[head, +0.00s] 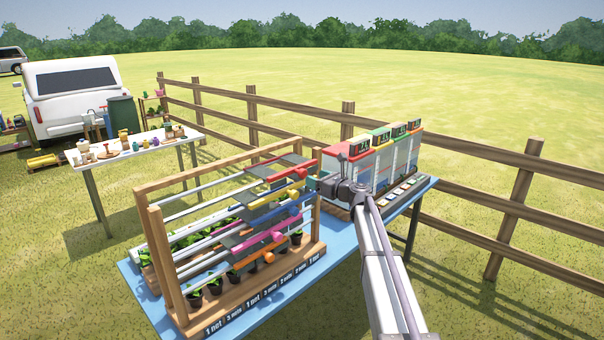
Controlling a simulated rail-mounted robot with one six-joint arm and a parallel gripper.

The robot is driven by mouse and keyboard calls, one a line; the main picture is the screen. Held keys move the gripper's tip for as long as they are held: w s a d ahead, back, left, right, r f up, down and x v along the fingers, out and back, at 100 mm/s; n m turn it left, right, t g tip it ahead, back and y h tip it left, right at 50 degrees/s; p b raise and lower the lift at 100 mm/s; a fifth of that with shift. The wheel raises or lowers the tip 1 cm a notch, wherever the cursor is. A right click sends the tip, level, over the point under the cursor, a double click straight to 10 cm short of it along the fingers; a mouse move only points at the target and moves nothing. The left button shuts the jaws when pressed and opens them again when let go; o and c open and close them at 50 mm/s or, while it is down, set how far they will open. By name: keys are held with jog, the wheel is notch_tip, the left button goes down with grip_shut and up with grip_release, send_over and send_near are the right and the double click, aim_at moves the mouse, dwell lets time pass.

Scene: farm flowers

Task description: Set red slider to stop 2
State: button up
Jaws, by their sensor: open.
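A wooden rack (152,240) stands on a blue-topped table (288,307) and carries several coloured sliders on pale rails, each with a dark grey panel. The red slider (301,168) is the topmost one, toward the right end of its rail. Its stop marks are too small to read. My gripper (312,184) is at the rack's right post, just right of and below the red slider. Its jaws are open and hold nothing visible. I cannot tell if it touches the yellow slider (288,193) or the post.
Blue, orange and pink (258,242) sliders sit lower, above potted plants. Printed labels (265,300) run along the rack's front base. A wooden fence (450,140) runs behind.

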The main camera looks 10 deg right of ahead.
aim_at(305, 173)
jog(key=x, duration=0.7)
jog(key=shift+a, duration=0.1)
jog(key=shift+c, duration=0.3)
grip_shut()
